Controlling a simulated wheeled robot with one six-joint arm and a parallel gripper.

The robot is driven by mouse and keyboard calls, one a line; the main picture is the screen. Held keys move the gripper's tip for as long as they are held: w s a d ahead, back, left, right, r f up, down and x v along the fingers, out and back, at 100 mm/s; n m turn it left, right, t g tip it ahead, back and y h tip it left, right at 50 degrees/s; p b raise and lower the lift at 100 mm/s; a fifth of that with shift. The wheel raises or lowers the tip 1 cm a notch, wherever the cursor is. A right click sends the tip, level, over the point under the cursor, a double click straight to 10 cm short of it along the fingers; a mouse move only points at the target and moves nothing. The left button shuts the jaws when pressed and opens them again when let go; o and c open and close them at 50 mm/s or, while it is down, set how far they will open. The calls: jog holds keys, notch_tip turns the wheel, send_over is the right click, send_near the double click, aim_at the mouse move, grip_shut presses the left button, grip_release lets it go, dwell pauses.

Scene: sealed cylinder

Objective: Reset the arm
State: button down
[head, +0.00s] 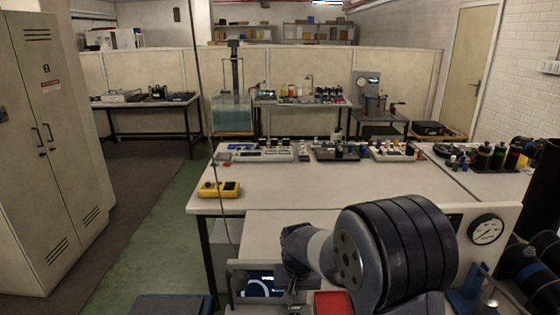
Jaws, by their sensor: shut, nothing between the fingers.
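My arm comes in from the lower right, with a thick dark ringed joint and a pale link reaching left to a dark wrist. My gripper (292,284) hangs below the wrist, small and partly lost against dark things behind it. It looks shut and holds nothing. It is in front of the near edge of the white workbench (290,193), low in the picture. The arm hides part of the bench's right front.
A yellow device (219,189) lies near the bench's left front corner. A panel with a round gauge (487,229) stands right of my arm. A red tray (333,303) is below the arm. A grey cabinet (50,150) stands left; the green floor strip (150,220) is clear.

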jog(key=shift+f+b, duration=0.4)
jog(key=shift+r, duration=0.3)
notch_tip(320, 180, up, 8)
jog(key=s, duration=0.1)
jog(key=shift+s+f+b, duration=0.15)
jog(key=shift+f+b, duration=0.05)
jog(key=shift+b, duration=0.1)
jog(key=shift+f, duration=0.1)
